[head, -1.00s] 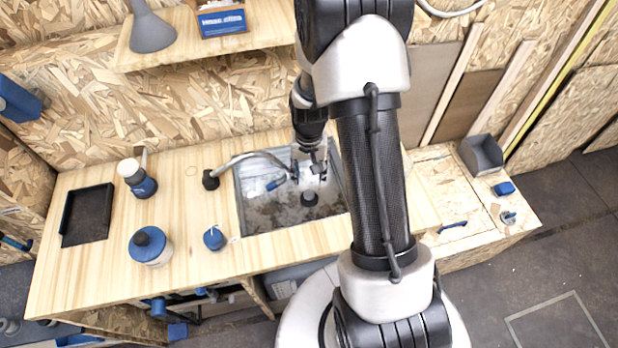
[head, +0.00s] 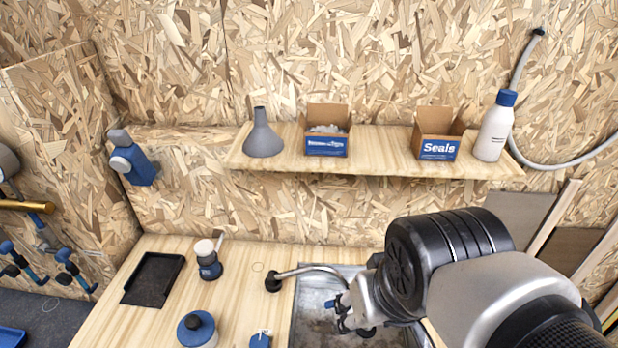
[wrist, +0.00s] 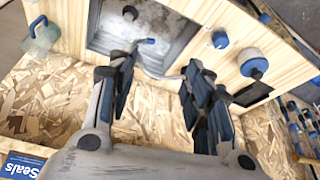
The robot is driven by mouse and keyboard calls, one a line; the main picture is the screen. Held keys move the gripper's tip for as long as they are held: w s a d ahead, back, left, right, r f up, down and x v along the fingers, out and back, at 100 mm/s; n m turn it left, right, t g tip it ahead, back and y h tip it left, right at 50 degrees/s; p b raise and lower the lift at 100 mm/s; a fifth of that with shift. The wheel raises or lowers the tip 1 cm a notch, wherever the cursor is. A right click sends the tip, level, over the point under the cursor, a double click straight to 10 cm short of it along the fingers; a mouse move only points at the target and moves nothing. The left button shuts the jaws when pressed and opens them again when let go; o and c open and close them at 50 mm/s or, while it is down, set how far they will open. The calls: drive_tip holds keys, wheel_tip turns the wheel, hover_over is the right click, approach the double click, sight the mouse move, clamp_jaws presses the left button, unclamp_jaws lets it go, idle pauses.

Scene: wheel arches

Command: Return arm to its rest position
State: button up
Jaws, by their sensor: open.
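My gripper (head: 345,312) is over the left part of the sink in the head view, raised above the worktop. In the wrist view my gripper (wrist: 160,88) shows its two fingers wide apart with nothing between them. My arm (head: 470,275) comes in from the lower right of the head view and hides part of the sink and the right of the worktop.
A shelf (head: 380,163) on the back wall holds a grey funnel (head: 263,138), two cardboard boxes and a white bottle (head: 495,130). A curved tap (head: 305,270) stands beside the sink (head: 312,325). A black tray (head: 153,279) and several containers occupy the worktop's left.

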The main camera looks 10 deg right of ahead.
drive_tip(key=s, duration=0.2)
drive_tip(key=shift+s+a+r+n, duration=0.25)
drive_tip(key=shift+s+a+n, duration=0.05)
drive_tip(key=shift+c, duration=0.2)
idle(0.8)
